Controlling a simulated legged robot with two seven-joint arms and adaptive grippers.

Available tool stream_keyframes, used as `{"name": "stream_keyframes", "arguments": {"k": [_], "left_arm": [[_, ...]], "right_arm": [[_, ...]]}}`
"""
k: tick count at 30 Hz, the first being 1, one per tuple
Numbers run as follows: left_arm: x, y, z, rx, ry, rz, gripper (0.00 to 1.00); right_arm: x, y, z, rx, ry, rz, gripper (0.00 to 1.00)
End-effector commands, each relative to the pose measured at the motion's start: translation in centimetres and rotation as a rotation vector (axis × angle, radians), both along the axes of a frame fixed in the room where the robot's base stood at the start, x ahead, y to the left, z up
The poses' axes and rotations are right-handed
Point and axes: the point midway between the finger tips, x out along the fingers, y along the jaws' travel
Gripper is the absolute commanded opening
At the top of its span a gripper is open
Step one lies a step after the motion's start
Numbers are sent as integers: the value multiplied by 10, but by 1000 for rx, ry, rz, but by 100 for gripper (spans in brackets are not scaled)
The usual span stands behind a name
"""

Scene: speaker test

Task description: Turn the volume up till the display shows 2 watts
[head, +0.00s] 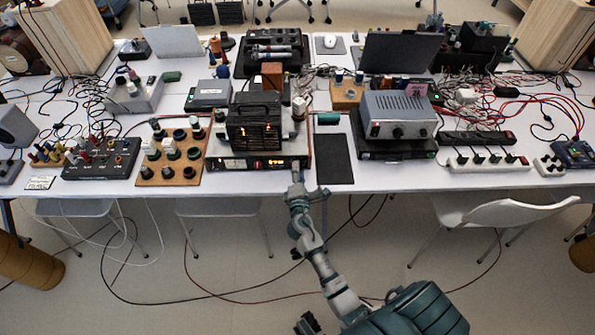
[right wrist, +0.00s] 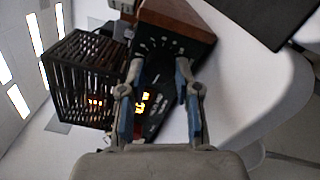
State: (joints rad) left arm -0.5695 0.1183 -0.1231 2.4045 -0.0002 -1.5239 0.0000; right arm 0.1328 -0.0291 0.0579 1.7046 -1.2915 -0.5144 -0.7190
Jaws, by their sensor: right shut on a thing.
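The amplifier (head: 225,163) stands at the table's front edge, with a wooden case, a dark front panel and a black slatted cage (head: 254,125) on top. Its lit yellow display (head: 276,162) is too small to read; it also shows, tilted, in the right wrist view (right wrist: 142,103). My right gripper (head: 297,176) is at the right end of the front panel. In the right wrist view its two fingers (right wrist: 158,72) are shut on the volume knob, which is dark and mostly hidden between them. White scale marks (right wrist: 160,43) show around it. My left gripper is not in view.
A black mat (head: 335,159) lies right of the amplifier, and a grey power supply (head: 398,114) stands beyond it. A wooden board with dark knobs (head: 172,172) is close on the left. Cables hang below the table's front edge.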

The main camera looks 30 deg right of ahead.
Motion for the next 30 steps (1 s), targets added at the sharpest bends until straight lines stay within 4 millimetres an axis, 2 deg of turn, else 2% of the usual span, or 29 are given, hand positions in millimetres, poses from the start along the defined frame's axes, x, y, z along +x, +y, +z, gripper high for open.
{"name": "stream_keyframes", "arguments": {"k": [5, 6, 8, 20, 23, 30], "left_arm": [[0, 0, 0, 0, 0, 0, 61], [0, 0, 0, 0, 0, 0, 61], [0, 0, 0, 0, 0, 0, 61], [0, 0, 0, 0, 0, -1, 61], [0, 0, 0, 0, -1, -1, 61], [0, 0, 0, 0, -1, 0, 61]], "right_arm": [[0, -1, 1, -2, -1, -2, 0], [0, -1, 1, -2, -1, -2, 42], [0, -1, 1, -2, -1, -2, 57], [-6, 4, 0, -1, 1, 0, 57], [-20, 12, -1, 1, 1, 2, 57], [-66, 40, -2, -1, 4, 0, 57]]}}
